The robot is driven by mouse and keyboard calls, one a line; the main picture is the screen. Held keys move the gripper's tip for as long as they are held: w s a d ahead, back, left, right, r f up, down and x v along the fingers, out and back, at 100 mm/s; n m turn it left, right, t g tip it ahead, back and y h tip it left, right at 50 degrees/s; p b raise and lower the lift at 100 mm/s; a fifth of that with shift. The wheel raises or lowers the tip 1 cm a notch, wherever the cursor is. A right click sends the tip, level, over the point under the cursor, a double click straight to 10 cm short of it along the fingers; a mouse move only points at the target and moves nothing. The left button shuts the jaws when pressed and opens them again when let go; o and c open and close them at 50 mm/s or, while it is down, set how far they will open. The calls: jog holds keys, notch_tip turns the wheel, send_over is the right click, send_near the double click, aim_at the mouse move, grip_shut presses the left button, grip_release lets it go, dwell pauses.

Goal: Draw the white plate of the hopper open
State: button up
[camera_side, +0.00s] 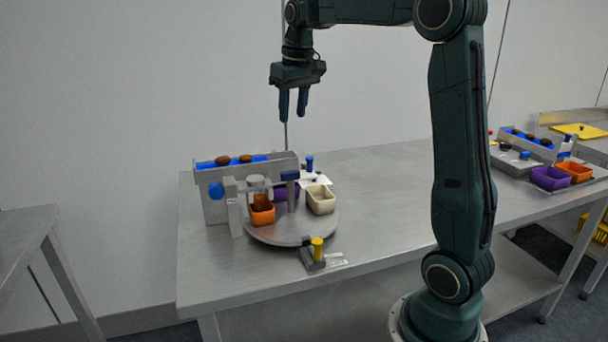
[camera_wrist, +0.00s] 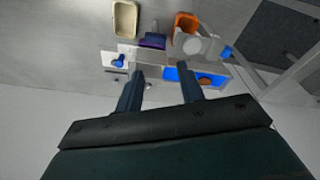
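The hopper (camera_side: 215,208) is a grey box at the left end of the table, with a blue-lined top holding a few brown dates. In the wrist view its blue trough (camera_wrist: 176,73) shows partly behind a finger. The white plate (camera_side: 322,180) sticks out at the hopper's right end, by an upright blue knob (camera_side: 309,164). The wrist view shows the white plate (camera_wrist: 109,58) with the blue knob (camera_wrist: 119,61) on it. My gripper (camera_side: 293,116) is high above the hopper, fingers down and apart, with nothing between them. The wrist view shows both fingers (camera_wrist: 160,76) apart.
A round turntable (camera_side: 275,236) in front of the hopper carries orange (camera_side: 262,217), purple (camera_side: 283,196) and cream (camera_side: 321,203) bins. A yellow knob (camera_side: 317,246) stands at its front edge. The table's middle is clear. A second similar station (camera_side: 515,165) stands at the right.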

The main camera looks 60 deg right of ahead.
jog(key=w+d+f+m, duration=0.1)
jog(key=w+d+f, duration=0.1)
jog(key=d, duration=0.5)
jog(key=m+g, duration=0.1)
jog(key=g, duration=0.1)
send_over(310, 161)
jog(key=d, duration=0.1)
notch_tip(310, 161, down, 4)
jog(key=f, duration=0.1)
jog(key=shift+w+d+r+y, duration=0.15)
jog(key=shift+w+r+y, duration=0.1)
jog(key=shift+w+y, duration=0.15)
jog(key=shift+f, duration=0.15)
notch_tip(310, 161, down, 14)
jog(key=shift+r, duration=0.25)
grip_shut()
